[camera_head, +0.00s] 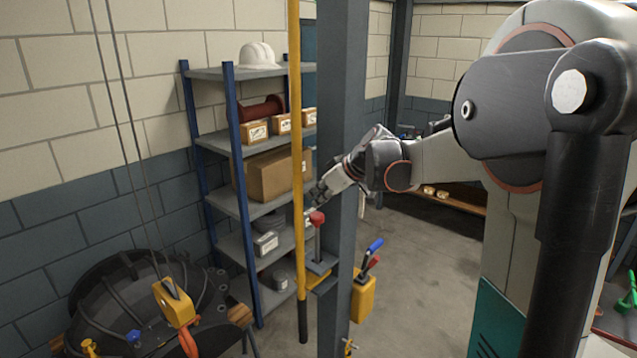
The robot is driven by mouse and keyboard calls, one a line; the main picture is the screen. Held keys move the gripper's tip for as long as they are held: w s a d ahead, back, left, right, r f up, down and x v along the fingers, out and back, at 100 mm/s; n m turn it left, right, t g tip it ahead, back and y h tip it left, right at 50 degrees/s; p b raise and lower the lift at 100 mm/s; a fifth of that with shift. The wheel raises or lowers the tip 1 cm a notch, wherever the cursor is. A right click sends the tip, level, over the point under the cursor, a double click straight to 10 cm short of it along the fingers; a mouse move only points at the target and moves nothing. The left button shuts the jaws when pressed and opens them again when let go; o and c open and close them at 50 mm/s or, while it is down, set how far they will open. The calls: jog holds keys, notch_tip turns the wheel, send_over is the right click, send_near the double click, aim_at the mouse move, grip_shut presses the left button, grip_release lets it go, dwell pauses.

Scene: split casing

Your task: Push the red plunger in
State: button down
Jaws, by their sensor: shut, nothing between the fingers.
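The red plunger (317,219) is a round red knob on top of a thin upright rod. The rod rises from a small bracket with yellow parts (318,277) on the grey steel column. My gripper (312,197) is shut and empty. In the picture it lies just above the red knob, in front of the column and right of the yellow pole. The fingertips are small and dark here, and I cannot tell whether they touch the knob.
A yellow pole (296,120) stands close left of the plunger. The grey column (341,80) is behind it. A yellow box (363,298) with blue and red handles hangs right of the column. Shelves (222,141) stand behind. A dark round casing (120,295) is at lower left.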

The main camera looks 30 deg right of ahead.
aim_at(318, 232)
jog(key=shift+f, duration=1.05)
jog(key=shift+s, duration=0.15)
notch_tip(318, 232, down, 9)
jog(key=b, duration=0.6)
jog(key=shift+f+b, duration=0.1)
jog(key=shift+b, duration=0.25)
